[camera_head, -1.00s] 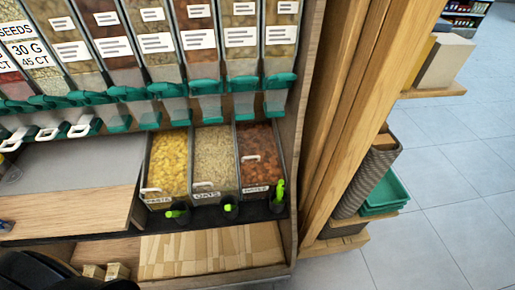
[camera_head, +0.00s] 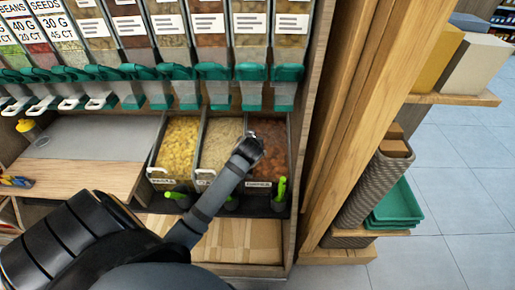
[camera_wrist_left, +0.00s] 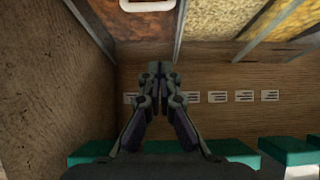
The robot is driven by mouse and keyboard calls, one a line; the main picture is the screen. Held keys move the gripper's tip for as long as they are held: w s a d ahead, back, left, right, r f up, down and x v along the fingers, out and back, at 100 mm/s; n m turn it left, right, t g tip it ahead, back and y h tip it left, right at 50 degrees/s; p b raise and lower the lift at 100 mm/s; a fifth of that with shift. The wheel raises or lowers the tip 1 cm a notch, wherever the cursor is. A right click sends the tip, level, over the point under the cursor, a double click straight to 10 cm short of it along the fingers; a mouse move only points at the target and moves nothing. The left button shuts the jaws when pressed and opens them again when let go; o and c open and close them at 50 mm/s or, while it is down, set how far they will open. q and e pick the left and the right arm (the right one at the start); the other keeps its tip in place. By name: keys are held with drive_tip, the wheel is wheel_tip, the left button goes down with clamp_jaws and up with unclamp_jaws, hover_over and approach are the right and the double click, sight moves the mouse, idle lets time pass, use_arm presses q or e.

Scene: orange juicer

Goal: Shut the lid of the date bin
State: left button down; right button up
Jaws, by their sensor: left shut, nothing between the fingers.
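The date bin (camera_head: 273,157) is the rightmost of three bins below the dispensers, filled with reddish-brown dates. It also shows at the upper left of the left wrist view (camera_wrist_left: 112,14). A white lid handle (camera_wrist_left: 147,4) shows there at the top edge, but my arm hides it in the head view. The lid looks transparent, and its exact angle is unclear. My left gripper (camera_head: 252,137) is shut and empty, over the back part of the date bin. In the wrist view its fingers (camera_wrist_left: 160,72) point toward the bin; contact cannot be told. My right gripper is out of view.
Pasta (camera_head: 178,143) and oats (camera_head: 220,140) bins stand to the left. Green-spouted dispensers (camera_head: 250,72) hang above. A wooden side wall (camera_head: 308,110) stands close on the right. Green-handled scoops (camera_head: 281,190) stand in front of the bins.

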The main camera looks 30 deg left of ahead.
use_arm(q)
drive_tip(key=x, duration=1)
drive_tip(key=shift+s+d+f, duration=0.35)
drive_tip(key=shift+s+f, duration=0.1)
drive_tip(key=shift+s, duration=0.15)
drive_tip(key=shift+s+d+f, duration=0.35)
drive_tip(key=shift+s+f, duration=0.05)
drive_tip(key=shift+s, duration=0.2)
drive_tip(key=shift+s+d+f, duration=0.15)
drive_tip(key=shift+s+f, duration=0.05)
drive_tip(key=shift+s, duration=0.05)
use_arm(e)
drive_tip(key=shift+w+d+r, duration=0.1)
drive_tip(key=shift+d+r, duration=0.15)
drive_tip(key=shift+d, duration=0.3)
